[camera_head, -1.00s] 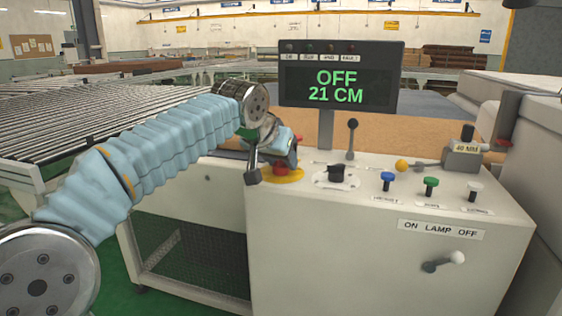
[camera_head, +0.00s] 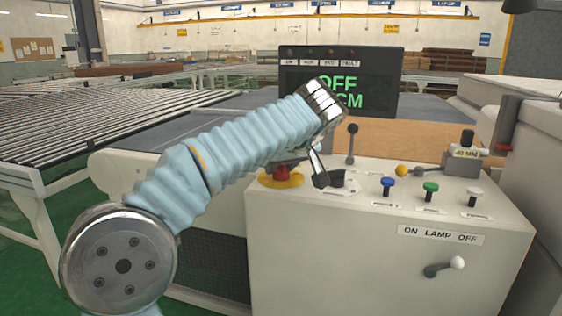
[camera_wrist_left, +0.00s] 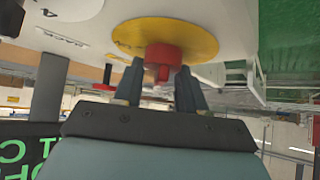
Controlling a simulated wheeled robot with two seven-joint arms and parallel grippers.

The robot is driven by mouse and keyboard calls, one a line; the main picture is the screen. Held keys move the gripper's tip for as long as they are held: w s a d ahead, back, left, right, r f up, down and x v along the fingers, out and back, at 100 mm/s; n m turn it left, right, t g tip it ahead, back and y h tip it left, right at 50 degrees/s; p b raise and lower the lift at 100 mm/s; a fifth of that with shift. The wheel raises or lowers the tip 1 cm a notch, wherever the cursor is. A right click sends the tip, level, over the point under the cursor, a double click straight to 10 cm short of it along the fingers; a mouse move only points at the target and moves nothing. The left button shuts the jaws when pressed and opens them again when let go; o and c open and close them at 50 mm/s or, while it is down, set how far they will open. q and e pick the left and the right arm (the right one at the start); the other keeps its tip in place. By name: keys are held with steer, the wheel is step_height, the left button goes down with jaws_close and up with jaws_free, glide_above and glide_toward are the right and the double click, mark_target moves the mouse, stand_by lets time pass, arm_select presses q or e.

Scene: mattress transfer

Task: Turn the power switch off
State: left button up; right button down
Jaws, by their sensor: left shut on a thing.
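A red knob (camera_head: 281,173) on a yellow disc (camera_head: 268,181) stands at the left of the console top; I take it for the power switch. In the left wrist view the red knob (camera_wrist_left: 163,56) and the yellow disc (camera_wrist_left: 190,35) are at top centre. My left gripper (camera_wrist_left: 159,80) has its two dark fingers on either side of the knob's lower part and is shut on it. In the head view my forearm and wrist hide most of this gripper. The display (camera_head: 386,82) shows green OFF, partly covered by my wrist. My right gripper is not in view.
The console (camera_head: 390,262) carries blue (camera_head: 388,182), green (camera_head: 431,185) and white (camera_head: 475,190) buttons, an upright black lever (camera_head: 352,145) and a yellow-tipped lever (camera_head: 402,170). A lamp lever (camera_head: 445,266) is on its front. A roller conveyor (camera_head: 80,125) is at left.

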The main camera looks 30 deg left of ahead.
arm_select(q)
steer(key=shift+n+g+y, duration=0.3)
steer(key=shift+n+g, duration=0.1)
steer(key=shift+n, duration=0.2)
steer(key=o, duration=1)
steer(key=shift+d, duration=0.1)
steer(key=p+v, duration=0.1)
steer(key=v, duration=1.2)
steer(key=shift+s+d+r, duration=0.15)
steer(key=shift+r, duration=0.15)
